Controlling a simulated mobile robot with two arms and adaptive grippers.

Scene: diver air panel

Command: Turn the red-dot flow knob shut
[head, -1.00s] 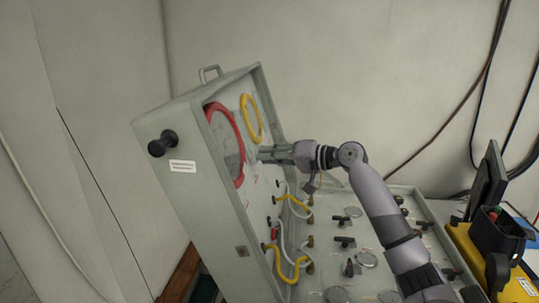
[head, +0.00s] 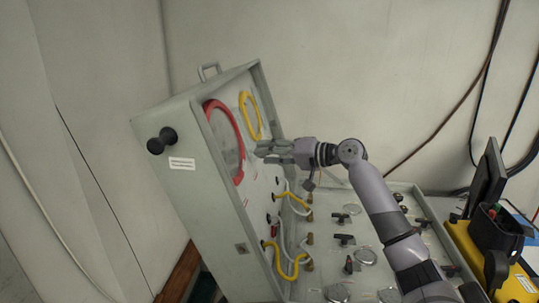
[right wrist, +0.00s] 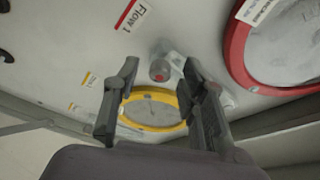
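The red-dot flow knob (right wrist: 159,72) shows in the right wrist view as a small grey knob with a red face. It stands on the panel near the "Flow 1" label (right wrist: 138,12). My right gripper (right wrist: 161,68) is open, with one finger to each side of the knob in the picture; I cannot tell whether either finger touches it. In the head view my right gripper (head: 259,151) is close to the upright panel (head: 256,190), and the knob cannot be made out there. My left gripper is not in view.
A yellow-ringed gauge (right wrist: 178,121) and a red-ringed gauge (right wrist: 233,58) are near the knob. Yellow and white hoses (head: 291,277) hang lower on the panel. The case's lower half (head: 318,243) holds several dark valves. A yellow box (head: 480,254) stands at the right.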

